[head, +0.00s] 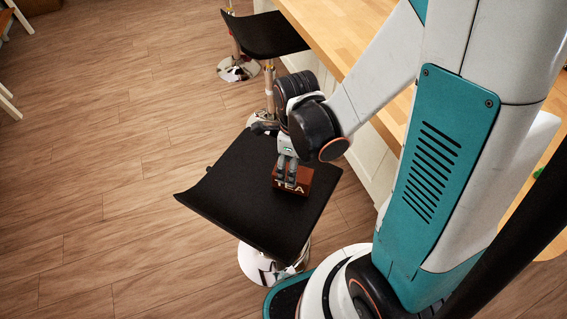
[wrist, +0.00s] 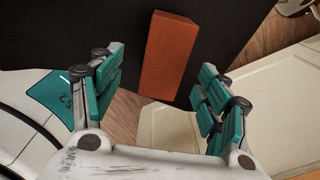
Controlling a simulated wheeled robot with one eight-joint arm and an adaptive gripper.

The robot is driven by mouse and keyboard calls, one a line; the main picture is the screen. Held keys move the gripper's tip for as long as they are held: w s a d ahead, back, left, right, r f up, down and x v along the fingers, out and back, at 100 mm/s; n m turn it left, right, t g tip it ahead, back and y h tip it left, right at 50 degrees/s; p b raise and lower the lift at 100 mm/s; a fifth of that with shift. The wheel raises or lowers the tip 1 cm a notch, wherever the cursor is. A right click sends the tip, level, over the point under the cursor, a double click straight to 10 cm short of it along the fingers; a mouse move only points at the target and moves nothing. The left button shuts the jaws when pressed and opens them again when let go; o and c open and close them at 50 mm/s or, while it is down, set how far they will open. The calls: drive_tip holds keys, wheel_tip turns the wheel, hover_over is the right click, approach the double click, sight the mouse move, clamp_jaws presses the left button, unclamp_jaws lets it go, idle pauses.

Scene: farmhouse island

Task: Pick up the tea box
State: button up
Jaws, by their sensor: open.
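The tea box (head: 306,178) is a small reddish-brown block with pale TEA lettering, lying on the black seat of a stool (head: 236,190). In the wrist view the tea box (wrist: 170,57) shows as an orange-brown block at upper centre, on the black seat (wrist: 100,25). My gripper (head: 287,172) appears at the box in the head view and covers part of it. In the wrist view my gripper (wrist: 160,92) has its teal-padded fingers spread wide, with the lower end of the box between and beyond the fingertips. Contact cannot be made out.
A second black stool (head: 265,35) stands farther back. The wooden countertop (head: 335,30) runs along the right, above a pale cabinet side (head: 372,165), which also shows in the wrist view (wrist: 270,115). The wooden floor on the left is clear.

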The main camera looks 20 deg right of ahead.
sight(304, 178)
drive_tip(key=shift+w+d+f+b, duration=0.15)
drive_tip(key=shift+f+b, duration=0.85)
drive_tip(key=shift+f, duration=0.8)
drive_tip(key=shift+w+d+f+b, duration=0.1)
drive_tip(key=shift+f+b, duration=0.85)
drive_tip(key=shift+f, duration=0.8)
drive_tip(key=shift+r, duration=0.1)
drive_tip(key=c, duration=1.2)
